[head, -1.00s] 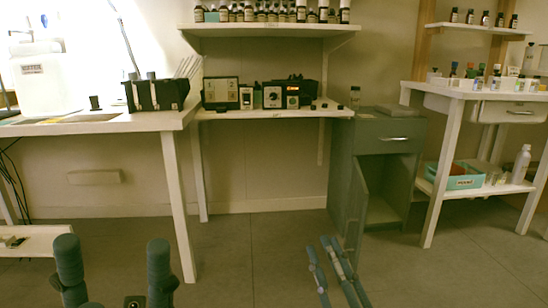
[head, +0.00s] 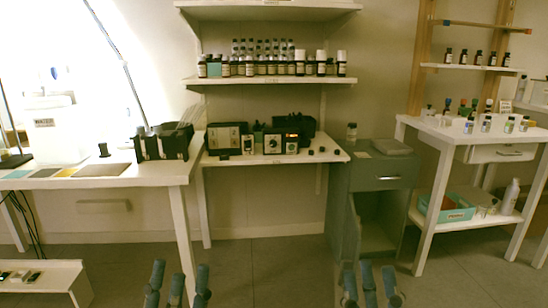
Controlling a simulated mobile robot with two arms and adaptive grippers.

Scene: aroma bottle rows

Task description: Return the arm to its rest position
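My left gripper (head: 178,276) shows at the bottom edge, left of centre. Its dark grey-blue fingers point up and stand apart, with nothing between them. My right gripper (head: 368,276) shows at the bottom edge, right of centre, in front of the grey cabinet. Its fingers also stand apart and hold nothing visible. Both grippers are over the floor, clear of the tables. The rest of both arms is out of view.
A white table (head: 100,180) stands left, a low white shelf (head: 50,275) below it. A wall shelf (head: 270,79) holds a row of dark bottles. The grey cabinet (head: 380,172) and a white side table (head: 440,130) stand right. The floor (head: 275,265) between is clear.

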